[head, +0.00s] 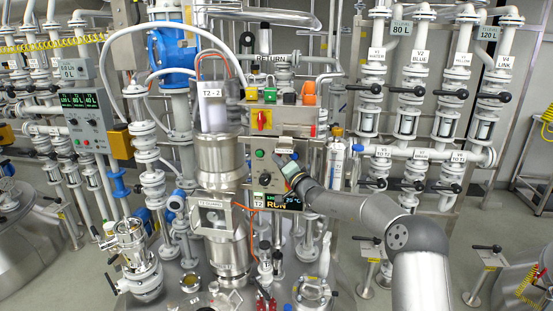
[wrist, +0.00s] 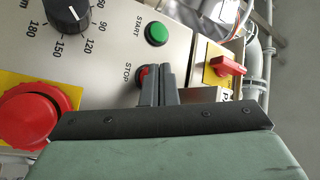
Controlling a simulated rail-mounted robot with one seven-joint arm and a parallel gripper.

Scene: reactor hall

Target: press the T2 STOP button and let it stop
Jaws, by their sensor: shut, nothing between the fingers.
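In the head view my gripper (head: 281,162) is at the T2 control box (head: 261,158), and hides the button. The T2 display (head: 277,202) below reads RUN in yellow.
A large red mushroom button (wrist: 32,115) on yellow and a black dial (wrist: 65,12) are left of STOP in the wrist view. A red switch (wrist: 228,66) is to the right. Pipes and valves (head: 410,120) stand right of the box.

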